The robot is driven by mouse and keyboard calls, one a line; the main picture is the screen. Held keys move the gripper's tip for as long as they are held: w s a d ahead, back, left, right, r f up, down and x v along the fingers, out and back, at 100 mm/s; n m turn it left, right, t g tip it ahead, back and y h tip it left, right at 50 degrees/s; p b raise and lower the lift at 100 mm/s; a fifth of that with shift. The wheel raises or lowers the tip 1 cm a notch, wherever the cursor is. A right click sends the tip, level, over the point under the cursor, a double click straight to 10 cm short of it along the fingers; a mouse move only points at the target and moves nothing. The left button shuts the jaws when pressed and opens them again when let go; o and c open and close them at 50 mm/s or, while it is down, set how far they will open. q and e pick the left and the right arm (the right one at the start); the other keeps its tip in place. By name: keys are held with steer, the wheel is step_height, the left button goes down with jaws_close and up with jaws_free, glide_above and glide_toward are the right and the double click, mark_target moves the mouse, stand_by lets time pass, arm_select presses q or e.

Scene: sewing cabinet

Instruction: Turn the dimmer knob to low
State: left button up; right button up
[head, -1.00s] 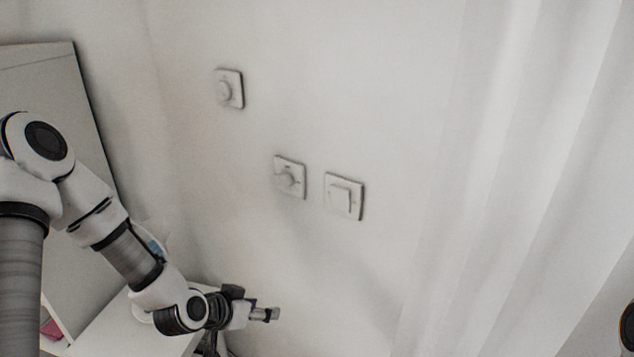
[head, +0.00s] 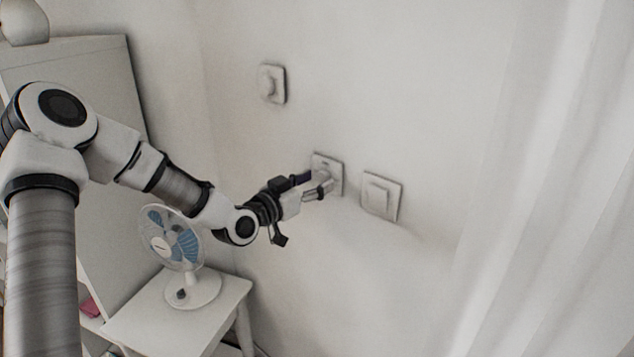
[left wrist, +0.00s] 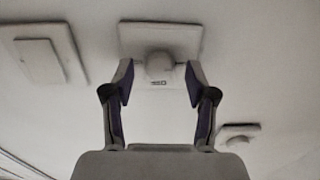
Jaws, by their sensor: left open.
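A white wall plate with a round knob (left wrist: 159,65) is straight ahead in the left wrist view. Its square plate (head: 336,168) shows in the head view, partly hidden behind my gripper. My left gripper (head: 322,187) is open at this plate. In the left wrist view its two fingers (left wrist: 159,78) are spread, one on each side of the knob, with a gap on both sides. A small mark shows on the plate beside the knob, too blurred to read. I cannot tell how deep the fingertips reach around the knob. My right gripper is out of view.
A flat square switch (head: 381,196) is right of the knob plate. Another knob plate (head: 272,83) is higher on the left. A fan (head: 178,247) stands on a white table (head: 150,320) below my left arm. A white curtain (head: 560,180) hangs at the right.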

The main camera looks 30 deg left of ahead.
arm_select(q)
steer(key=shift+w+d, duration=0.1)
steer(key=shift+w, duration=0.4)
steer(key=shift+s, duration=0.1)
jaws_close()
